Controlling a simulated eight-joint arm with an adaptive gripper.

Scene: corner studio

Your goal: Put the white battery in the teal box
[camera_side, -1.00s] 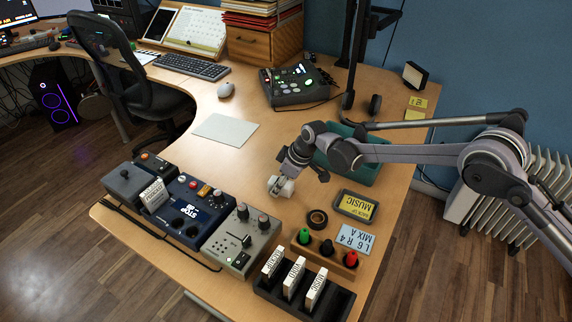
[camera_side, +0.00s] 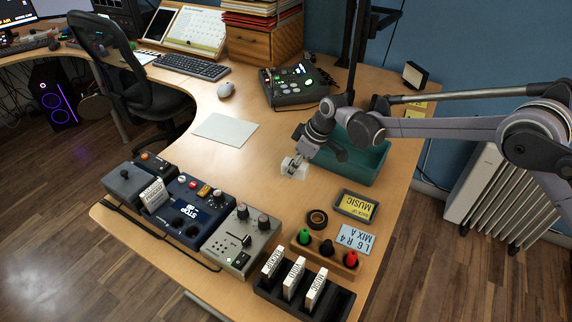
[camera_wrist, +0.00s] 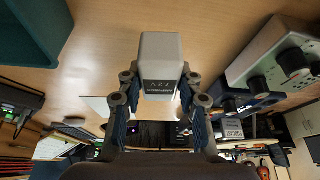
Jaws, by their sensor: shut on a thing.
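My gripper (camera_side: 298,157) is shut on the white battery (camera_side: 293,168), a small pale block held at the fingertips. In the wrist view the battery (camera_wrist: 160,62) sits between the two fingers of my gripper (camera_wrist: 159,86), with dark printed marking on its near end. The teal box (camera_side: 362,172) stands on the desk just right of my gripper, partly hidden behind my arm. A corner of the teal box (camera_wrist: 30,35) also shows at the upper left of the wrist view. The battery is outside the box; its height above the desk is hard to tell.
Effect pedals (camera_side: 193,205) line the desk's front edge. A mixer (camera_side: 292,86) stands behind. The desk around the white pad (camera_side: 225,130) is clear.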

